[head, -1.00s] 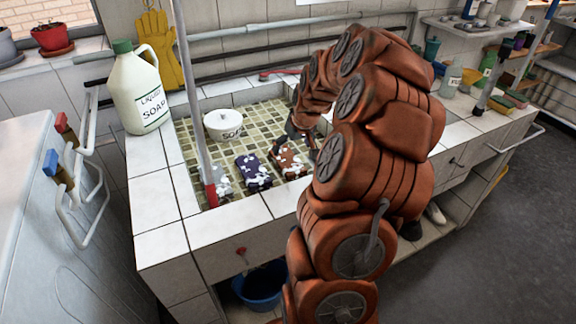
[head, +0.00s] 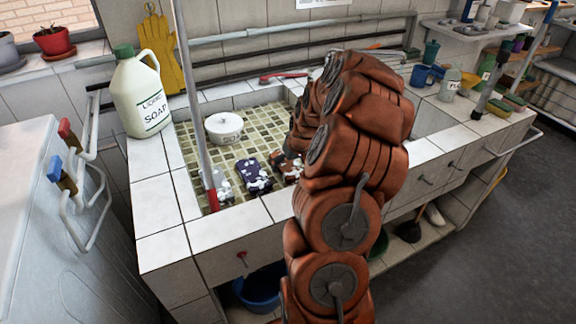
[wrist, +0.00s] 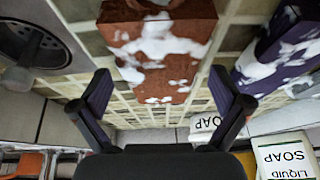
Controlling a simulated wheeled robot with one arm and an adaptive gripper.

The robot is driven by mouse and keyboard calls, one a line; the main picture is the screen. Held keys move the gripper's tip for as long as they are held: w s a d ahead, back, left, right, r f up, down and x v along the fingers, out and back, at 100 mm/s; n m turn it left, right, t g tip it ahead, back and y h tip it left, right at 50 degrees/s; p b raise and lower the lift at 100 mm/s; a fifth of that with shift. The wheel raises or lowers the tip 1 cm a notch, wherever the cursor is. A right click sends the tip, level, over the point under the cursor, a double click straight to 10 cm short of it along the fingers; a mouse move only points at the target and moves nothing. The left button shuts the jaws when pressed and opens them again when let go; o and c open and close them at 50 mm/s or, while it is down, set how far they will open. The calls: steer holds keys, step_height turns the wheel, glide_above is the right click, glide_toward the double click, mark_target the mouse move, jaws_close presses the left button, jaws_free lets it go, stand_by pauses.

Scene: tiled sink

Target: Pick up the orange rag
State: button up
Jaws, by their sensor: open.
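The orange rag (wrist: 160,45) lies in the tiled sink, a rust-orange block with white foam on it. In the wrist view it is at the top middle, in front of and between the fingertips. My gripper (wrist: 160,73) is open, with nothing between its two dark fingers, and I see no contact with the rag. In the head view my arm hides part of the orange rag (head: 291,169) and most of the gripper.
A foamy purple rag (head: 254,174) lies left of the orange one, with a pale foamy rag (head: 221,186) further left. A white soap pot (head: 224,128) stands behind them. A liquid soap jug (head: 140,95) stands on the sink's tiled rim (head: 215,229). A drain (wrist: 32,45) shows in the wrist view.

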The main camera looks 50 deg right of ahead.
steer(key=shift+c, duration=0.2)
steer(key=c, duration=1.2)
steer(key=shift+o, duration=0.2)
